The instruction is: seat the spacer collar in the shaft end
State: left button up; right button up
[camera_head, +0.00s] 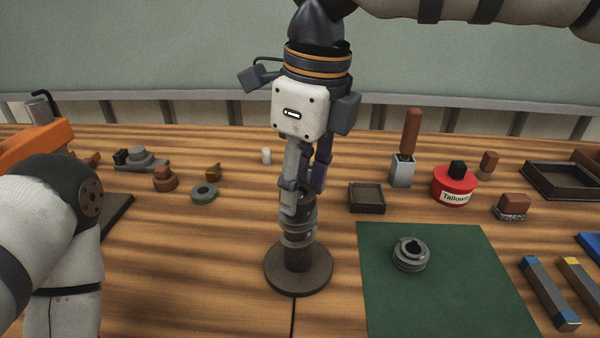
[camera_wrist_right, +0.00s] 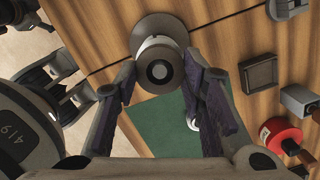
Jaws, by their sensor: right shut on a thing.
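My right gripper (camera_head: 302,205) points down and is shut on a dark round part at the top of a grey, ringed stack, which I take to be the spacer collar (camera_wrist_right: 158,72). The fingers partly hide it in the head view. In the right wrist view it lies between the fingertips (camera_wrist_right: 161,84), over the upright shaft. The shaft end (camera_head: 298,238) has grey rings and rises from a round brown base (camera_head: 298,280). I cannot tell whether the collar is in the shaft end or just above it. My left gripper is out of view.
A grey slotted ring (camera_head: 410,262) lies on the green mat (camera_head: 460,300) at right. A small dark tray (camera_head: 367,208), a red tin (camera_head: 453,192) and a brown-handled tool in a grey block (camera_head: 402,172) stand behind. Wood left of the base is clear.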

dwell(0.3)
jog(key=o, duration=1.3)
jog(key=shift+o, duration=0.2)
jog(key=shift+s+d+r, duration=0.1)
jog(key=shift+d+r, duration=0.05)
jog(key=shift+r, duration=1.3)
notch_tip(320, 180, up, 12)
jog(key=d, duration=0.1)
jog(key=shift+s, duration=0.4)
jog(key=shift+d+f, duration=0.1)
